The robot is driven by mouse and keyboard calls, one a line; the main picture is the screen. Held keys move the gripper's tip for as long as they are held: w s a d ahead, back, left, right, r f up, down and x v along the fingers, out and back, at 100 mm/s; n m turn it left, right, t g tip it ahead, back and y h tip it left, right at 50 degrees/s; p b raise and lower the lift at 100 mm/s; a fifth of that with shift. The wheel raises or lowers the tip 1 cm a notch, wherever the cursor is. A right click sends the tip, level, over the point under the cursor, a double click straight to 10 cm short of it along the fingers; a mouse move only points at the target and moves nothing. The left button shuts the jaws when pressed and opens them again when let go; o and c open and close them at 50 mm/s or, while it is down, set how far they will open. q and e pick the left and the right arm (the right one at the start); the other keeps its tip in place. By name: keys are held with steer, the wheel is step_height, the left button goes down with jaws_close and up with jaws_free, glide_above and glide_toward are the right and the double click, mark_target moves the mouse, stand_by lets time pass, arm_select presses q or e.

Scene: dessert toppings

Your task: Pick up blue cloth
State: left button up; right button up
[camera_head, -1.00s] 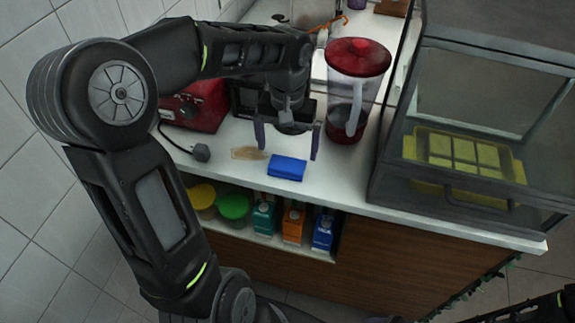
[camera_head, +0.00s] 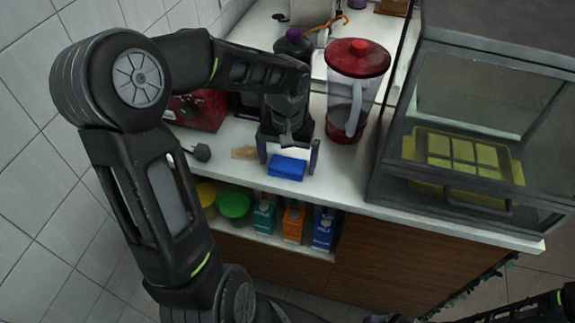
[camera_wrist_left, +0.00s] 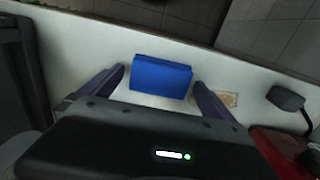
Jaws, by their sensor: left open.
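The blue cloth (camera_head: 286,167) is a small folded block lying flat on the white counter near its front edge. My left gripper (camera_head: 288,160) is open over it, one finger to each side of the cloth. In the left wrist view the cloth (camera_wrist_left: 161,78) lies between the tips of the two spread fingers of the left gripper (camera_wrist_left: 160,88), with a gap on each side. The exact height of the fingers above the counter is hard to tell. My right gripper is not visible; only a bit of dark arm shows at the lower right.
A blender (camera_head: 352,95) with a red lid stands right of the gripper. A glass case (camera_head: 470,140) with a yellow tray is farther right. A brown stain (camera_head: 245,152) and a black plug (camera_head: 202,152) lie left of the cloth. Cartons and tubs fill the shelf below.

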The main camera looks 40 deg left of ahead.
mark_target(288, 163)
arm_select(q)
steer(key=shift+c, duration=0.4)
steer(key=c, duration=1.3)
steer(key=shift+r, duration=0.15)
step_height(288, 163, up, 10)
steer(key=shift+b, duration=0.3)
